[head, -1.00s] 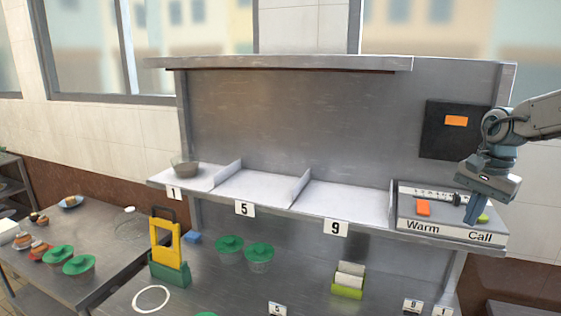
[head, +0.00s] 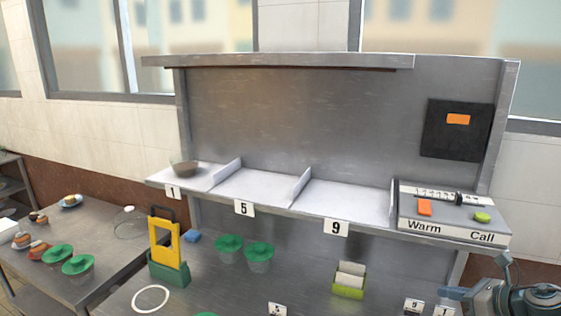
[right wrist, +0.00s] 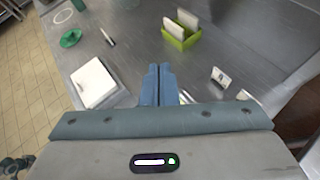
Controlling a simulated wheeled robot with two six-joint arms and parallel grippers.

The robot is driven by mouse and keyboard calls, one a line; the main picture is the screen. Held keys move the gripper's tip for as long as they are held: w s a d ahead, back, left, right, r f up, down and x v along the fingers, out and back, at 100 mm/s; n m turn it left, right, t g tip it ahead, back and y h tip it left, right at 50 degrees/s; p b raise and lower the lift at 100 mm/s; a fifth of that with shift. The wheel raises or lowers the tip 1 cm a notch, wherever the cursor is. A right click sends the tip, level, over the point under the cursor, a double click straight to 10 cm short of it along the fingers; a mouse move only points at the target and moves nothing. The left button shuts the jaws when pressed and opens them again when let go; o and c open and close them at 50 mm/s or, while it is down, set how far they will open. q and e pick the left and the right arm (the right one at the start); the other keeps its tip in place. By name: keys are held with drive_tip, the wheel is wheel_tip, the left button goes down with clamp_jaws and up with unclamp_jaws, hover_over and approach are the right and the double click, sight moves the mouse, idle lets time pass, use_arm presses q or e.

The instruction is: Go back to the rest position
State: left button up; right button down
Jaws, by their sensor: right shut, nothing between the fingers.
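My right gripper (head: 452,293) is low at the right edge of the head view, below the shelf and apart from the call box. In the right wrist view its two blue fingers (right wrist: 158,84) are together and empty, above the steel counter. The Warm/Call box (head: 450,226) sits at the right end of the shelf, with an orange button (head: 425,208) and a green button (head: 482,217). My left gripper is not in view.
The shelf bays marked 1, 5 and 9 hold only a bowl (head: 185,168) in bay 1. The counter carries green-lidded cups (head: 259,256), a yellow-green caddy (head: 166,250) and a green card holder (head: 349,280). In the right wrist view, a white square object (right wrist: 93,82) lies left of the fingers.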

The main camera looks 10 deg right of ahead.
drive_tip(key=s+a+f+m+h, duration=0.4)
drive_tip(key=s+f+m+h, duration=0.65)
drive_tip(key=m, duration=1.35)
drive_tip(key=s+a+f+m+g+y, duration=0.2)
drive_tip(key=s+a+f+m+g, duration=0.2)
drive_tip(key=s+a+m, duration=0.45)
drive_tip(key=s+a+f+m+g+y, duration=0.2)
drive_tip(key=s+a+f+m+g, duration=0.15)
drive_tip(key=s+a+m, duration=0.45)
drive_tip(key=d+f+g+b, duration=0.1)
drive_tip(key=d+f+b, duration=0.1)
drive_tip(key=f, duration=1.4)
drive_tip(key=d+f+b, duration=0.2)
drive_tip(key=f, duration=1.5)
drive_tip(key=s+f+b, duration=0.1)
drive_tip(key=s+f, duration=0.8)
drive_tip(key=f, duration=0.3)
drive_tip(key=s+f+g+b, duration=0.1)
drive_tip(key=s+f, duration=0.9)
drive_tip(key=f, duration=0.2)
drive_tip(key=shift+s+d+b, duration=0.2)
drive_tip(key=shift+d+b, duration=0.15)
drive_tip(key=shift+d, duration=0.1)
